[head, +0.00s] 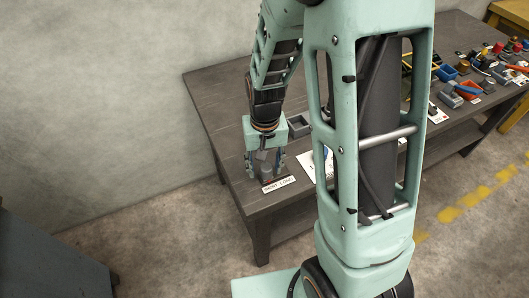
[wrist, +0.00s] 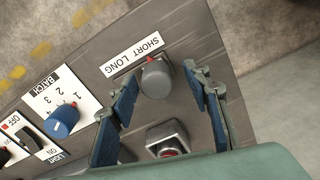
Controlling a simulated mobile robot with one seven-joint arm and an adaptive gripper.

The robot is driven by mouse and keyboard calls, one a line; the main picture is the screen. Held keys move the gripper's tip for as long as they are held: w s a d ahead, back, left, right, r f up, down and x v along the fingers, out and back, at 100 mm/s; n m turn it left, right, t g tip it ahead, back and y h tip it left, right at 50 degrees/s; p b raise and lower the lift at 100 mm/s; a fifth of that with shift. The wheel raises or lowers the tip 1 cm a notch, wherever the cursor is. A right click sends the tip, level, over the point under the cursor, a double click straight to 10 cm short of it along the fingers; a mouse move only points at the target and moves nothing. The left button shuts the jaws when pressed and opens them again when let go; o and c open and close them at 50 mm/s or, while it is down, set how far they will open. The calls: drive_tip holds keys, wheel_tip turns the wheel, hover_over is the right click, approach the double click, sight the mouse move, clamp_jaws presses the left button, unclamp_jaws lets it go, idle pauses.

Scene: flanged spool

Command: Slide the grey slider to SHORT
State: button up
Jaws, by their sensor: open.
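The grey slider (wrist: 156,80) is a rounded grey knob standing on the dark table in the wrist view. Its SHORT LONG label (wrist: 133,55) lies just beyond it and appears upside down there. The knob is near the label's right part; its exact setting is hard to tell. My gripper (wrist: 163,72) is open, with one blue-padded finger on each side of the knob and gaps visible. In the head view my gripper (head: 265,172) is low over the table's near left corner, behind the label (head: 278,184), and mostly hides the slider.
A grey housing with a red part (wrist: 167,140) sits between my fingers, nearer the palm. A blue BATCH knob (wrist: 63,121) and a LIGHT switch (wrist: 30,136) are to the left. The table edge is close on the right. Several coloured items (head: 465,88) stand farther along the table.

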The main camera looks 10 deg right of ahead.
sight(264, 167)
wheel_tip(264, 167, up, 11)
idle(0.4)
idle(0.4)
